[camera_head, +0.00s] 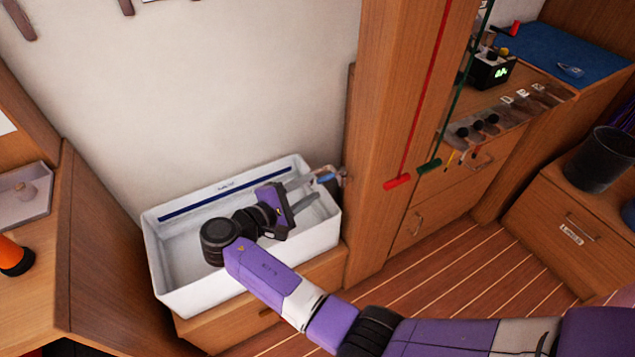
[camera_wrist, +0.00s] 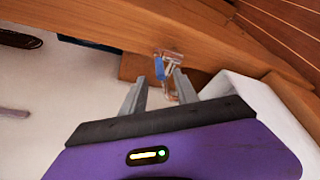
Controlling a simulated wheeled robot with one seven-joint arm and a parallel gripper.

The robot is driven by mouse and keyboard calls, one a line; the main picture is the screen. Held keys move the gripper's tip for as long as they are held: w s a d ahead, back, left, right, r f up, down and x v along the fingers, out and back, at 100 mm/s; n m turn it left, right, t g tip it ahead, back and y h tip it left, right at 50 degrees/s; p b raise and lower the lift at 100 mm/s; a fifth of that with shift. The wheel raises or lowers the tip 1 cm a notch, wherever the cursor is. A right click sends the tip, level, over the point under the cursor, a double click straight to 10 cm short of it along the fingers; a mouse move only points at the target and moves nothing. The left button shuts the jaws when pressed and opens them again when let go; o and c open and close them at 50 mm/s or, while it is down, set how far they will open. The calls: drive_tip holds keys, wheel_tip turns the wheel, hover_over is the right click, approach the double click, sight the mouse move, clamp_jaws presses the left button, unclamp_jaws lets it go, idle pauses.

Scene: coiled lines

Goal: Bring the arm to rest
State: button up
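My gripper (camera_head: 313,187) is above the right end of a white bin, with its purple hand over the bin and its two grey fingers pointing right towards a wooden post. The fingers are apart, and I see nothing held between them. In the wrist view my gripper (camera_wrist: 158,80) also shows open. A small metal fitting with a blue part (camera_wrist: 160,68) is just past the fingertips, against the wood. It also shows in the head view (camera_head: 325,178). I cannot tell whether a finger touches it.
The white bin (camera_head: 175,290) stands on a low wooden unit under my forearm. The wooden post (camera_head: 375,150) rises right of it, with red (camera_head: 397,181) and green (camera_head: 429,166) handles hanging on lines. A black bucket (camera_head: 600,160) stands at right. Floor (camera_head: 480,260) is clear between.

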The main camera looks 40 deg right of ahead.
drive_tip(key=shift+a+r, duration=0.15)
drive_tip(key=shift+a, duration=0.5)
